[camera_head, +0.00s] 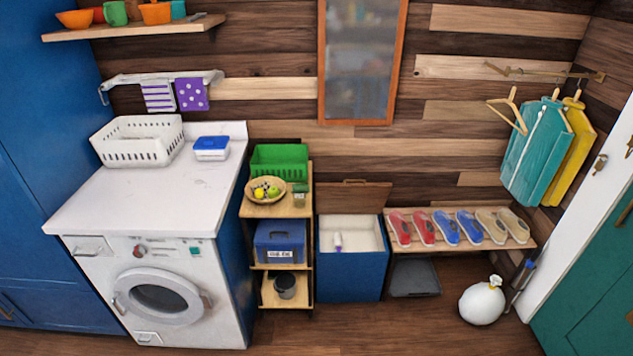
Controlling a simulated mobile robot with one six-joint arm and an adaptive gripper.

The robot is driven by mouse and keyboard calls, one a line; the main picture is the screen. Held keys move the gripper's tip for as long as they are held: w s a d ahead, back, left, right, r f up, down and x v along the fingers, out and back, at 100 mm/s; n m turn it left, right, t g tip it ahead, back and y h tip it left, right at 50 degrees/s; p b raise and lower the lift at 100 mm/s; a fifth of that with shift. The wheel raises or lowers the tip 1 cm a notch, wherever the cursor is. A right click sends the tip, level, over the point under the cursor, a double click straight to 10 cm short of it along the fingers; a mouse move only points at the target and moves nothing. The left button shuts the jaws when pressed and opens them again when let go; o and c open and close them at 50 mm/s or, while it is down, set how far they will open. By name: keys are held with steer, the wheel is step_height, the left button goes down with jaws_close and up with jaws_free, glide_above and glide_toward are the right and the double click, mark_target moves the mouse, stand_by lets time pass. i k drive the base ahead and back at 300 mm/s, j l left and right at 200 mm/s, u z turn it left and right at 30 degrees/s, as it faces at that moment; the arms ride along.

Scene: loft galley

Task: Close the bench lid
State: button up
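The bench is a blue box (352,275) standing on the floor between the small shelf unit and the shoe rack. Its brown wooden lid (354,197) is raised and leans back near the wall, with a small handle at its top edge. The pale inside of the box is exposed. My gripper is not in this view.
A wooden shelf unit (289,211) stands close at the left of the bench. A shoe rack (515,243) with several shoes adjoins its right. A white tied bag (482,303) sits on the floor at right. The floor (370,330) before the bench is clear.

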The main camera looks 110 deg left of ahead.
mark_target(365, 198)
steer(key=u, duration=3.4)
steer(key=i+z, duration=0.1)
steer(key=i, duration=1.6)
steer(key=i+z, duration=0.1)
steer(key=i, duration=1.6)
